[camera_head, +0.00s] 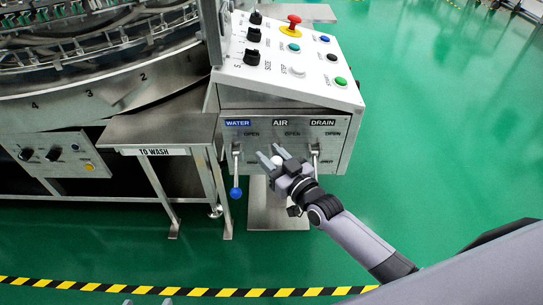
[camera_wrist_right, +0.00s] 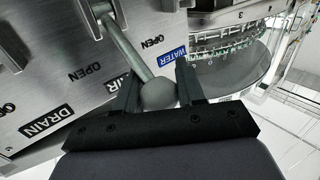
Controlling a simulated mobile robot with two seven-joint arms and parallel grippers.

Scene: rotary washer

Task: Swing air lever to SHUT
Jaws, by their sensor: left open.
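The washer's control panel (camera_head: 341,137) carries WATER, AIR and DRAIN labels with OPEN marks. The air lever is mostly hidden by my right gripper (camera_head: 272,155) in the head view. In the right wrist view, its metal shaft (camera_wrist_right: 128,48) runs from a pivot at the upper left to a grey-white ball knob (camera_wrist_right: 158,94). The knob sits between the two fingers of my right gripper (camera_wrist_right: 157,88), which appear to touch it on both sides. No SHUT mark is readable. My left gripper (camera_head: 147,302) shows only its fingertips, apart and empty, at the bottom edge of the head view.
The water lever (camera_head: 235,172) hangs down with a blue knob, left of my right gripper. The drain lever (camera_head: 315,158) is close on its right. Buttons and a red emergency stop (camera_head: 293,22) top the console. A steel table (camera_head: 160,127) stands left. Green floor is open to the right.

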